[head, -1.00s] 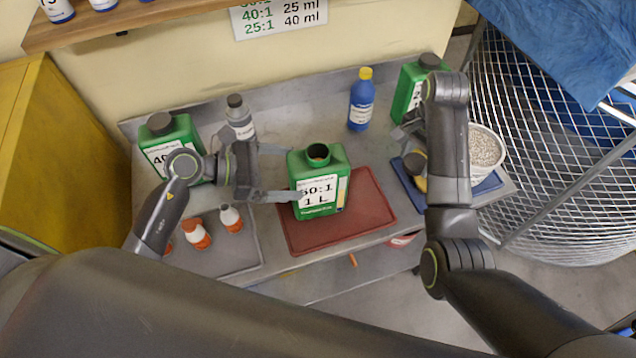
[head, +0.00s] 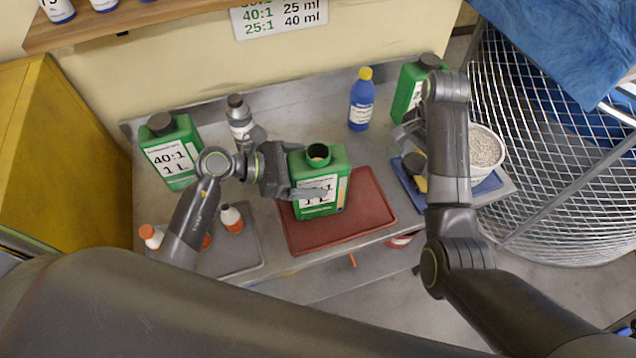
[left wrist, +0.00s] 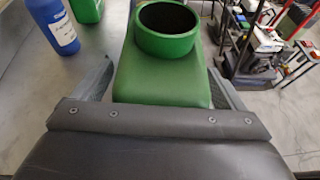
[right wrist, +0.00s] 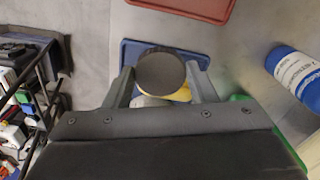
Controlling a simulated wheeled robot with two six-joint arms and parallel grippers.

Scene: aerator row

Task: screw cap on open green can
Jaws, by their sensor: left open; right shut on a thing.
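The open green can (head: 335,170) stands upright on the red tray, its round mouth (head: 319,154) uncovered. My left gripper (head: 312,190) is open, with its fingers on either side of the can; the left wrist view shows the can (left wrist: 160,80) between the two fingers, and I cannot tell whether they touch it. My right gripper (right wrist: 162,80) is shut on a dark round cap (right wrist: 161,73), held above the blue tray. In the head view the cap (head: 414,163) shows beside the right arm.
The red tray (head: 370,210) lies mid-bench. Capped green cans stand at left (head: 170,160) and back right (head: 408,88). A blue bottle (head: 361,105), a grey bottle (head: 239,120), small orange-and-white bottles (head: 231,219), a blue tray (right wrist: 130,55) and a bowl of granules (head: 485,148) are around.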

